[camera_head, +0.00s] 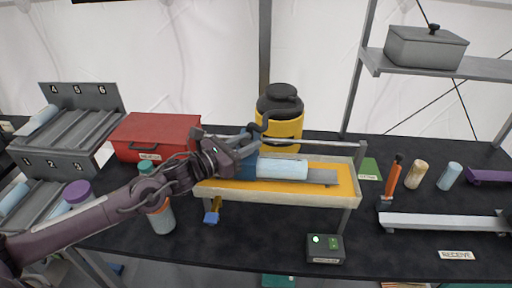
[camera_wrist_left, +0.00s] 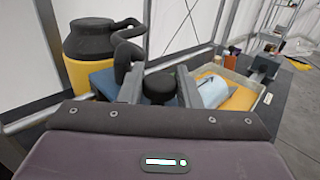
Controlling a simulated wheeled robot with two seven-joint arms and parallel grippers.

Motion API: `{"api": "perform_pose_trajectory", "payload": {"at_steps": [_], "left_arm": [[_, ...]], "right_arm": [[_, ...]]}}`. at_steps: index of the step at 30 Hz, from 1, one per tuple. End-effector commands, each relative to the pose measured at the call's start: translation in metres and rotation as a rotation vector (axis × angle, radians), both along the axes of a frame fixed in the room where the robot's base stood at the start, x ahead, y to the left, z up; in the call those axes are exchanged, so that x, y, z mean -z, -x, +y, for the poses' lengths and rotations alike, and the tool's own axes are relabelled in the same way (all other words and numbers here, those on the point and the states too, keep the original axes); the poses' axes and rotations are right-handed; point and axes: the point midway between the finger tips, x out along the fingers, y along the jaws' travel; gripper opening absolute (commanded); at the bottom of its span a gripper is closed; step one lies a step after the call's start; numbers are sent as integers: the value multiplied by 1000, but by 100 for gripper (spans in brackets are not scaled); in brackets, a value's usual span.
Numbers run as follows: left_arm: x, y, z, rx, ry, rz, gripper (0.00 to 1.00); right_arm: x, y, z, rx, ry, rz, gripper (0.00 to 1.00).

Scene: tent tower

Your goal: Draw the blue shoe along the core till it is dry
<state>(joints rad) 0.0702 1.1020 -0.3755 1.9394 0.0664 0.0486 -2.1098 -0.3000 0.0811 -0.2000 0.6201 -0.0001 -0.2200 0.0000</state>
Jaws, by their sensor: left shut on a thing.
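The core (camera_head: 283,168), a pale blue cylinder, lies in a shallow yellow-floored tray (camera_head: 280,198) on the table. It also shows in the left wrist view (camera_wrist_left: 213,92). The blue shoe (camera_head: 240,167) sits at the core's left end, mostly hidden by my gripper. In the left wrist view its blue body (camera_wrist_left: 104,82) shows beside a black knob (camera_wrist_left: 160,86). My left gripper (camera_head: 252,146) is shut on the shoe, with the knob between its fingers (camera_wrist_left: 158,92). Whether the shoe touches the core, and whether the core is wet, I cannot tell. My right gripper is not in view.
A yellow and black jug (camera_head: 281,128) stands behind the tray. A red box (camera_head: 152,137) and numbered racks (camera_head: 70,125) are at left. A small box with a green light (camera_head: 325,249) is in front. At right are an orange-handled tool (camera_head: 394,180) and more cylinders (camera_head: 416,174).

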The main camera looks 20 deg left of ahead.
Motion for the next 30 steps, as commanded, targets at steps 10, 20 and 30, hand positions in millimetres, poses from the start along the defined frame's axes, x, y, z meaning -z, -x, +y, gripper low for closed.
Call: {"api": "perform_pose_trajectory", "payload": {"at_steps": [10, 20, 30], "left_arm": [[1, 10, 34, 1, -3, 1, 0], [0, 10, 34, 2, -1, 0, 39], [0, 10, 34, 1, -2, 0, 50]], "right_arm": [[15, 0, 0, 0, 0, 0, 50], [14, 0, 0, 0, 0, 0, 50], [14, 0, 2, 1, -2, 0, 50]]}}
